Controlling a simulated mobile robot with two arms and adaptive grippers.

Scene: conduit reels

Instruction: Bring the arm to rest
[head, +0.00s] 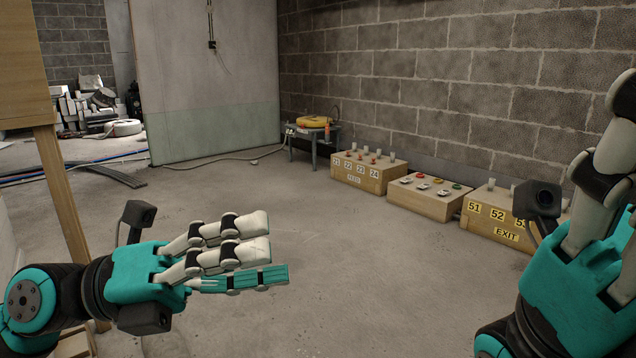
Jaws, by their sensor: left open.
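My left gripper (268,252) comes in from the left, in the lower left of the head view. Its pale jointed fingers and teal pad point right, apart, with nothing between them. It is over bare floor and touches nothing that I can see. My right gripper (598,160) stands at the right edge with its pale fingers pointing up. Part of it is cut off by the frame, so I cannot tell whether it is open or shut.
Wooden boxes with labels and pegs stand along the block wall: one marked FEED (352,181), a middle one (428,200), one marked EXIT (490,232). A small table (304,140) holds a yellow coil (314,121). A wooden post (62,195) stands at left. The middle floor is clear.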

